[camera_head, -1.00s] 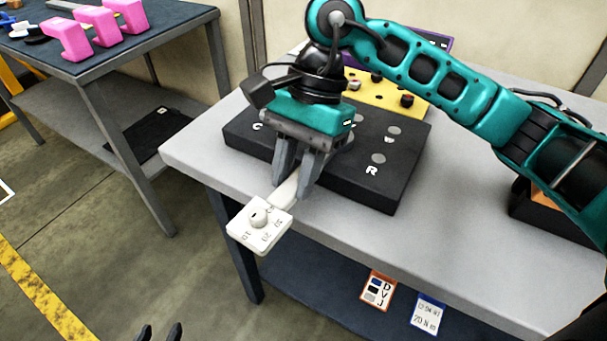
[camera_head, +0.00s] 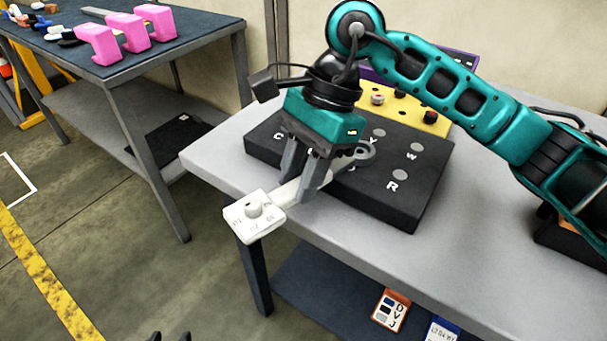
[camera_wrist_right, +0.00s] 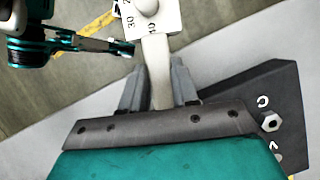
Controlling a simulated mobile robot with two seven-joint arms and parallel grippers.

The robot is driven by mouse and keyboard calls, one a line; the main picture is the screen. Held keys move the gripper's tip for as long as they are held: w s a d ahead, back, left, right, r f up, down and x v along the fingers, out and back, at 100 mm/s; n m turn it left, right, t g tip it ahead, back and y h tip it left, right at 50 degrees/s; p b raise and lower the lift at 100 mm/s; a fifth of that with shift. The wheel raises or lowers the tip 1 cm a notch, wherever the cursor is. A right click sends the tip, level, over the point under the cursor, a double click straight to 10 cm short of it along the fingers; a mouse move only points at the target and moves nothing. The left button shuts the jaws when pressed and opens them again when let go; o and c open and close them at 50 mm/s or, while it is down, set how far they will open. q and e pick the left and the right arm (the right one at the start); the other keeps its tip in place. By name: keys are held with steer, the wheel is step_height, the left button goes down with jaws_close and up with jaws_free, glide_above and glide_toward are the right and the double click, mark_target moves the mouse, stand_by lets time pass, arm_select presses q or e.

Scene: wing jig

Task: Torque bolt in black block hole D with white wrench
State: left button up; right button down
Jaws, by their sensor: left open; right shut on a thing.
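The black block (camera_head: 400,208) lies on the grey table, with letters C, V, W and R showing by its holes. I cannot make out the D mark. My right gripper (camera_head: 302,200) is shut on the handle of the white wrench (camera_head: 253,216); its numbered dial end juts past the table's front edge, and its grey ring end (camera_head: 369,151) is over the block. In the right wrist view, the white handle (camera_wrist_right: 157,70) is between the fingers, and a hex bolt (camera_wrist_right: 271,122) shows near the letter C. My left gripper (camera_head: 170,337) is open and empty at the bottom edge.
A yellow block (camera_head: 395,98) with knobs and a purple piece stand behind the black block. Cards (camera_head: 390,310) lie on the lower shelf. A second table with pink brackets (camera_head: 97,44) is at the left.

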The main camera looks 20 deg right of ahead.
steer(key=shift+w+a+m+b, duration=0.25)
steer(key=shift+w+m+b, duration=0.05)
steer(key=shift+w+m, duration=0.45)
steer(key=shift+s, duration=0.1)
steer(key=shift+r, duration=0.15)
